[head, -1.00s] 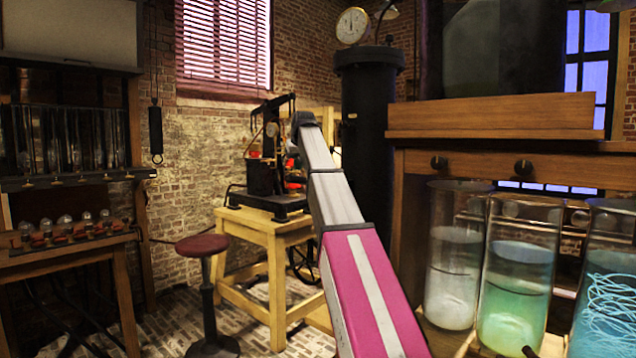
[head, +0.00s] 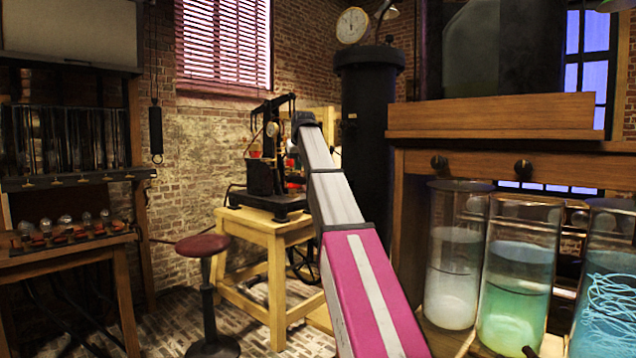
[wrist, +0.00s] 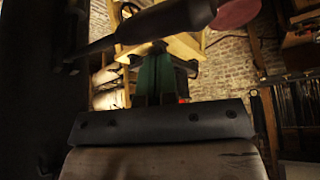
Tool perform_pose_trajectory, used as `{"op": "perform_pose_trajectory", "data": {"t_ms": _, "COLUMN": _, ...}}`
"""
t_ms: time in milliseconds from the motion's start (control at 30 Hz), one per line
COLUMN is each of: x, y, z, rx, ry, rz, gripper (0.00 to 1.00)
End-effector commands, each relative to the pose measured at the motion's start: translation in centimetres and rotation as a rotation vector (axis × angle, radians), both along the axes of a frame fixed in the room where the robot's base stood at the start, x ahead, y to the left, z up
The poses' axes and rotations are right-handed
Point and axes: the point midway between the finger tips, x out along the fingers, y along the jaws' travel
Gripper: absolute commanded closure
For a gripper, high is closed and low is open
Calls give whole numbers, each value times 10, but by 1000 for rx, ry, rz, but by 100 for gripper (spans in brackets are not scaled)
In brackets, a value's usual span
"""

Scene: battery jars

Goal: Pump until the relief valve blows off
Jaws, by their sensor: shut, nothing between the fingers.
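A tall black cylinder (head: 366,130) stands behind my arm in the head view, with a round white gauge (head: 352,25) on top. A small fitting (head: 388,39) shows on its lid; I cannot tell whether it is the relief valve. In the wrist view a dark bar with a thicker end (wrist: 168,20), which looks like the pump lever, slants out from a black surface at the left. My gripper (wrist: 160,50) is shut and empty, pointing toward the bar's underside; I cannot tell whether it touches. My arm hides the gripper in the head view.
A red-topped stool (head: 203,246) stands left of a wooden table (head: 262,226) bearing a black apparatus (head: 272,180). Glass jars (head: 518,270) stand under a wooden shelf (head: 490,112) at right. A bench with bulbs (head: 70,245) is at left. Brick floor shows between.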

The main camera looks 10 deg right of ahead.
Motion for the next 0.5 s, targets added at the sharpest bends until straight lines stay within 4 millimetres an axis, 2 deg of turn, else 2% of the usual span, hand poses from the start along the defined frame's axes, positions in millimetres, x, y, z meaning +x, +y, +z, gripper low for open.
{"op": "perform_pose_trajectory", "data": {"t_ms": 367, "x": 0, "y": 0, "z": -1, "rx": 0, "ry": 0, "rz": 0, "gripper": 100}}
{"op": "perform_pose_trajectory", "data": {"t_ms": 500, "x": -1, "y": 0, "z": -16, "rx": 0, "ry": 1, "rz": 0, "gripper": 100}}
